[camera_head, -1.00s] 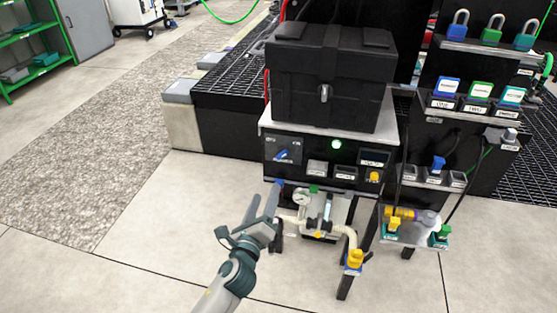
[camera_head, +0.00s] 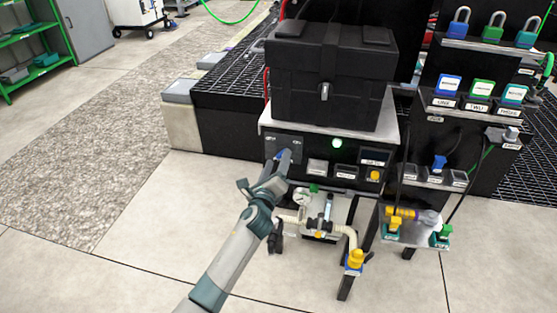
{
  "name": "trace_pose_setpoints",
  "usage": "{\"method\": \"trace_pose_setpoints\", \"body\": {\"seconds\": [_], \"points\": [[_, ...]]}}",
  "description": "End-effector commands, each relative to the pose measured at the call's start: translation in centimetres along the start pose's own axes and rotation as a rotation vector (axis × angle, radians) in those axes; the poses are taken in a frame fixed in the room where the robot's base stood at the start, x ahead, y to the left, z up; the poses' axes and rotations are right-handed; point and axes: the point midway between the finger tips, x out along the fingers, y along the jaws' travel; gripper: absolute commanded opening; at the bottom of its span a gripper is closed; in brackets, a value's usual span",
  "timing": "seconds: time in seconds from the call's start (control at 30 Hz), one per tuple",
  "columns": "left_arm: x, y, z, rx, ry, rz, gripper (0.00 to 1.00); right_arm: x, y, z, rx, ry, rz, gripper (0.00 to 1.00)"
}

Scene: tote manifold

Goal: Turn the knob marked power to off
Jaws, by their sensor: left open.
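The control panel (camera_head: 318,176) is the black front below the black case. The blue knob (camera_head: 281,154) sits at the panel's left end and is partly covered by my gripper. Small marks show above it, too small to read. My left gripper (camera_head: 276,162) is open, with its fingertips at the knob; I cannot tell whether they touch it. The knob's exact angle is hidden. My right gripper is not in view.
Below are a gauge (camera_head: 301,198) and pipes with a yellow valve (camera_head: 355,258). The floor (camera_head: 150,215) at left is clear.

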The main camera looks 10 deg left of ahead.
Motion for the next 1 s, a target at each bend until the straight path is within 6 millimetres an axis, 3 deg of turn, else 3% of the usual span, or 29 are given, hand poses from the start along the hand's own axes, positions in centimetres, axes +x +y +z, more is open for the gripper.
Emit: {"method": "trace_pose_setpoints", "body": {"seconds": [0.2,0.57,0.73,1.0], "points": [[1.8,0.0,0.0,0.001,0.0,-0.001,0.55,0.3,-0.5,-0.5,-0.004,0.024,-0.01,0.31],[2.0,0.0,0.0,0.001,0.001,0.0,0.55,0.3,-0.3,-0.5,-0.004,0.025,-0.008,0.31],[2.0,0.0,0.0,0.001,0.001,0.0,0.14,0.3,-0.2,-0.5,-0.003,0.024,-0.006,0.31],[2.0,0.0,0.0,-0.009,0.001,0.0,0.14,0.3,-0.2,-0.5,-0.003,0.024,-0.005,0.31]]}}
